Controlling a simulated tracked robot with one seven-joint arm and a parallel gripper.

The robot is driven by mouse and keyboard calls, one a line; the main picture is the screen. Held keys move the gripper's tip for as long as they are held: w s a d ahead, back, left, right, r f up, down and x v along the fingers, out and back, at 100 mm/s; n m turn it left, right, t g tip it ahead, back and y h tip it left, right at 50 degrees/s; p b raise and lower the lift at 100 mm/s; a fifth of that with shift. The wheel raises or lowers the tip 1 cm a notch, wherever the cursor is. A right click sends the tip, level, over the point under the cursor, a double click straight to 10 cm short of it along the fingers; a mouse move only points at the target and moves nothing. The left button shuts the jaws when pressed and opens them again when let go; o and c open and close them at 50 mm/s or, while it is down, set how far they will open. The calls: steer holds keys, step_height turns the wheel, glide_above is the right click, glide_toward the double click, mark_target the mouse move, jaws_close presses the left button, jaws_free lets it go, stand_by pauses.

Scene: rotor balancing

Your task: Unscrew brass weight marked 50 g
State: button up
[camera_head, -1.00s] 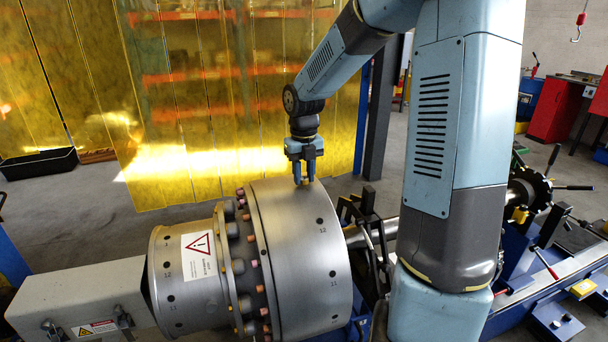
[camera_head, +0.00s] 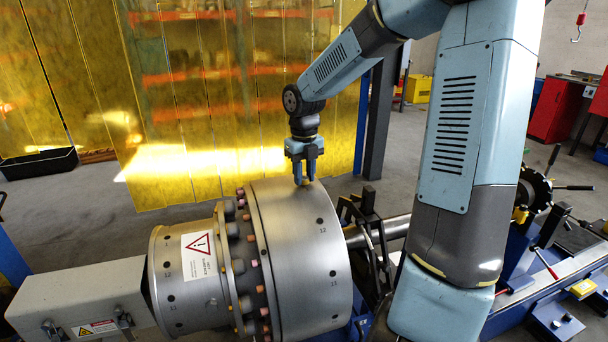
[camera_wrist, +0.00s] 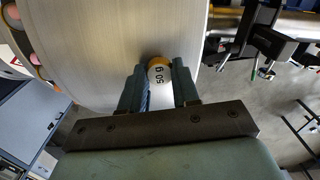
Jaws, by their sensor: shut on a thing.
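In the head view my gripper (camera_head: 304,180) points straight down at the top of the large grey rotor drum (camera_head: 300,255). The weight sits at the drum's surface; how deep its thread is in the drum cannot be seen. The drum's curved metal face (camera_wrist: 105,45) fills the upper left of the wrist view.
A narrower flanged cylinder with a warning label (camera_head: 201,255) joins the drum on the left, with several bolts around the flange. A black bracket (camera_head: 365,225) and the shaft (camera_head: 385,232) stand right of the drum. A yellow curtain (camera_head: 225,100) hangs behind. Space above the drum is clear.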

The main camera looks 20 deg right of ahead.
steer(key=shift+r, duration=1.05)
steer(key=shift+r, duration=2.45)
